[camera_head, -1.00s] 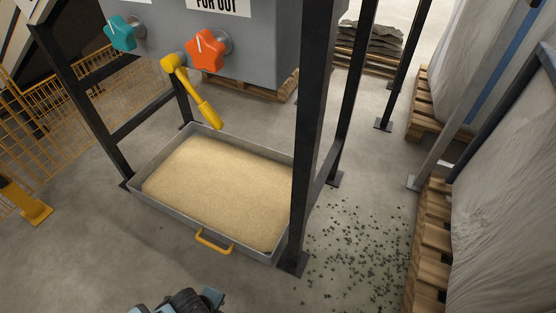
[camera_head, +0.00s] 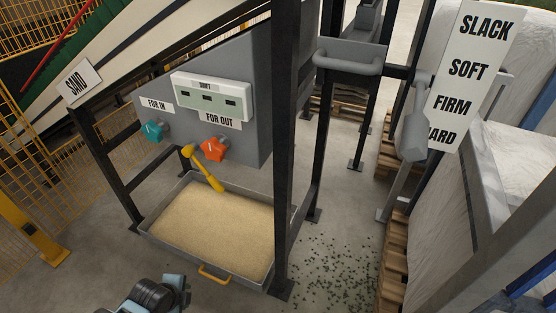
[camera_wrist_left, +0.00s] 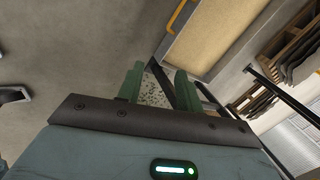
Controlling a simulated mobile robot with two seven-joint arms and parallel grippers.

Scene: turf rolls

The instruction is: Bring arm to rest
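My left gripper (camera_wrist_left: 158,84) shows in the left wrist view, with its two green fingers apart and only floor and a dark frame seen between them. It holds nothing. In the head view, part of my own arm (camera_head: 155,296) shows at the bottom edge, left of centre; no fingertips can be made out there. It is in front of the sand tray, apart from it in the picture. My right gripper is in neither view.
A sand-filled metal tray (camera_head: 262,283) sits under a grey hopper (camera_head: 252,125) with teal (camera_head: 152,132) and orange (camera_head: 213,149) knobs and a yellow lever (camera_head: 206,172). Dark posts (camera_head: 287,200) stand beside it. Pallets (camera_head: 392,265) line the right.

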